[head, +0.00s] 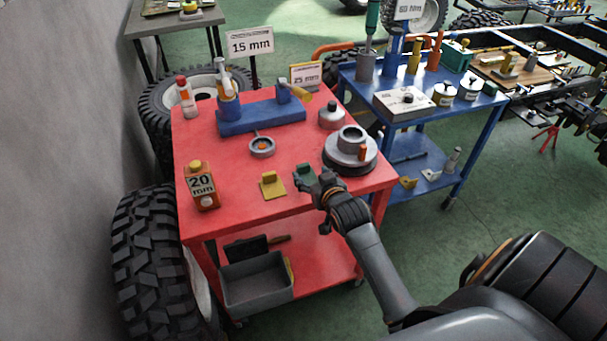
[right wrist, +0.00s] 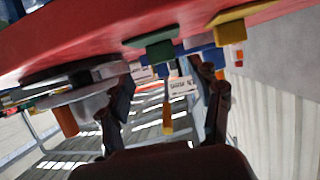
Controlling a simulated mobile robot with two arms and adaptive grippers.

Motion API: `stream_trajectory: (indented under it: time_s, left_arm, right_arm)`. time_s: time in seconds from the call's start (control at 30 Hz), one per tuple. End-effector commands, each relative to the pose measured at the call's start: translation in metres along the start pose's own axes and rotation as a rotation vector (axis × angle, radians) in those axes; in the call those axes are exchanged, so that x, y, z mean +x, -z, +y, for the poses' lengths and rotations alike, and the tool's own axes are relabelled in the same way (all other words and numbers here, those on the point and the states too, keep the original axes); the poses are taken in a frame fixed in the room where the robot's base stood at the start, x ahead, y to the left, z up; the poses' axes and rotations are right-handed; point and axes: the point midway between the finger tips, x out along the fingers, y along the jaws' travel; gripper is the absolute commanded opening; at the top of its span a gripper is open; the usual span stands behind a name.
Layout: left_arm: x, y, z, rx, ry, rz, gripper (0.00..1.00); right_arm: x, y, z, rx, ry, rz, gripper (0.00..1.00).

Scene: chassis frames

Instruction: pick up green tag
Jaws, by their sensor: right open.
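The green tag (head: 303,174), a small flat plate with a raised block, lies near the front edge of the red cart top (head: 225,145). In the right wrist view, which looks upside down, the green tag (right wrist: 152,38) shows beyond and between the fingers. My right gripper (head: 322,184) is at the tag's right side in the head view and partly covers it. Its fingers (right wrist: 165,82) are apart with nothing held between them. Whether they touch the tag is unclear. My left gripper is not in view.
A yellow tag (head: 272,186) lies just left of the green one; it also shows in the right wrist view (right wrist: 231,30). A grey round hub (head: 350,152) stands close behind my right gripper. An orange 20 mm container (head: 203,187) stands at the left. A blue cart (head: 425,98) is behind right.

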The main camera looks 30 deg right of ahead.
Motion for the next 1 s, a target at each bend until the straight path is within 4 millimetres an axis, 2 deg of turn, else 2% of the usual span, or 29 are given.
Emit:
stream_trajectory:
  time_s: [0.1,0.27,0.6,0.9,0.93,1.0]
  left_arm:
    - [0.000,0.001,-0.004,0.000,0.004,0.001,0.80]
    - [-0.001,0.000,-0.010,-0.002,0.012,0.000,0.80]
    - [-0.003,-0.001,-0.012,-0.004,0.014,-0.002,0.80]
    - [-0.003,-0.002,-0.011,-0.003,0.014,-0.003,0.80]
    - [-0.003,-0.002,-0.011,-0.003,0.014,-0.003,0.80]
    - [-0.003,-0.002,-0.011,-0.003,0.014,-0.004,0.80]
  right_arm:
    - [0.014,0.000,0.000,0.000,0.001,0.000,0.64]
    - [0.023,0.000,-0.001,0.000,0.001,-0.001,0.64]
    - [0.065,-0.002,-0.001,0.000,0.000,0.000,0.64]
    - [0.070,-0.003,-0.001,0.000,0.000,-0.001,0.64]
    - [0.070,-0.003,-0.001,0.000,0.000,-0.001,0.62]
    - [0.070,-0.003,-0.001,0.000,0.000,-0.001,0.48]
